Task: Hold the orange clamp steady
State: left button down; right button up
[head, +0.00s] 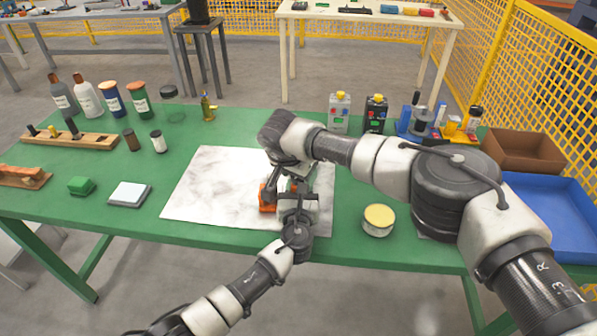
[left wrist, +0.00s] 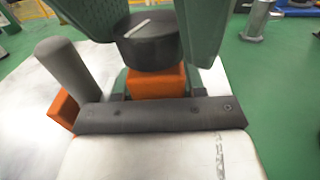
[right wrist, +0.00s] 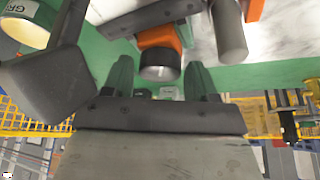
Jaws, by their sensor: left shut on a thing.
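The orange clamp (head: 267,197) stands over the white marbled sheet and is partly hidden by my arms in the head view. In the left wrist view, my left gripper (left wrist: 157,86) is shut on its orange block, below a black round knob (left wrist: 148,42) with a pale line on top. A grey cylinder (left wrist: 68,68) and another orange part (left wrist: 62,108) are at the left there. My right gripper (right wrist: 160,76) is open, its green fingers on either side of the black knob (right wrist: 160,66), with gaps visible between fingers and knob in the right wrist view.
The marbled sheet (head: 205,190) lies on the green table (head: 155,222). A round tin (head: 378,220) stands right of it. Bottles stand at the back left, a blue tray (head: 560,215) at the right.

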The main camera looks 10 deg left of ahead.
jog(key=shift+o, duration=0.8)
jog(key=v, duration=1.2)
jog(key=w+f+n, duration=0.1)
jog(key=f, duration=0.2)
jog(key=w+d+f+n+y, duration=0.1)
jog(key=f+n, duration=0.1)
jog(key=f, duration=0.2)
jog(key=w+d+f+n, duration=0.1)
jog(key=w+f, duration=0.1)
jog(key=f, duration=0.2)
jog(key=shift+w+f+y, duration=0.1)
jog(key=shift+y, duration=0.2)
